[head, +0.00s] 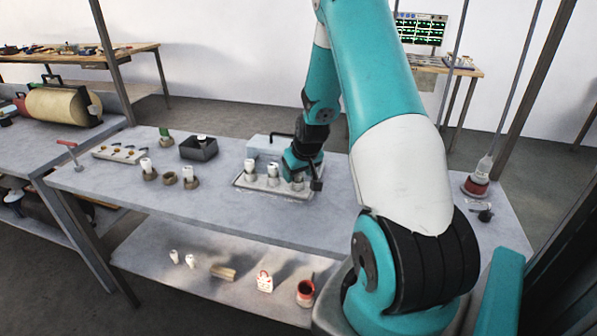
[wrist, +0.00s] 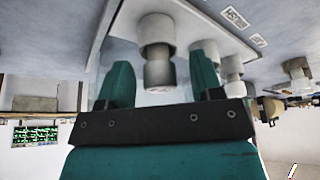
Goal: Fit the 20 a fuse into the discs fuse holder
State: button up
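A pale panel (head: 240,184) on the bench carries a row of round sockets with white fuses. Two white fuses (head: 250,167) (head: 272,171) stand upright left of my gripper (head: 300,168). In the wrist view, a grey cylinder in a pale round socket (wrist: 157,33) shows between my gripper's teal fingers (wrist: 160,80). The fingers are wide apart, with a gap on both sides of the cylinder, so my gripper looks open and empty. More sockets (wrist: 232,65) sit to the right. Labels (wrist: 235,17) on the panel are too small to read, so I cannot tell which fuse is 20 A.
Left of the panel stand brown holders, two with white fuses (head: 146,164) (head: 188,172) and one empty (head: 169,178). A flat strip (head: 120,154) lies at left.

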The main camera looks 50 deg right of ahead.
jog(key=v, duration=1.7)
jog(key=shift+r+b, duration=0.2)
jog(key=shift+b, duration=0.2)
jog(key=a+r+n+y, duration=0.3)
jog(key=a+n+y, duration=0.15)
jog(key=a, duration=1.75)
jog(key=s+a+r+n+g+y, duration=0.1)
jog(key=s+a+n+g, duration=0.3)
jog(key=s+a, duration=1)
jog(key=a+r+n, duration=0.1)
jog(key=a+n, duration=0.2)
jog(key=shift+s, duration=0.15)
jog(key=shift+y, duration=0.25)
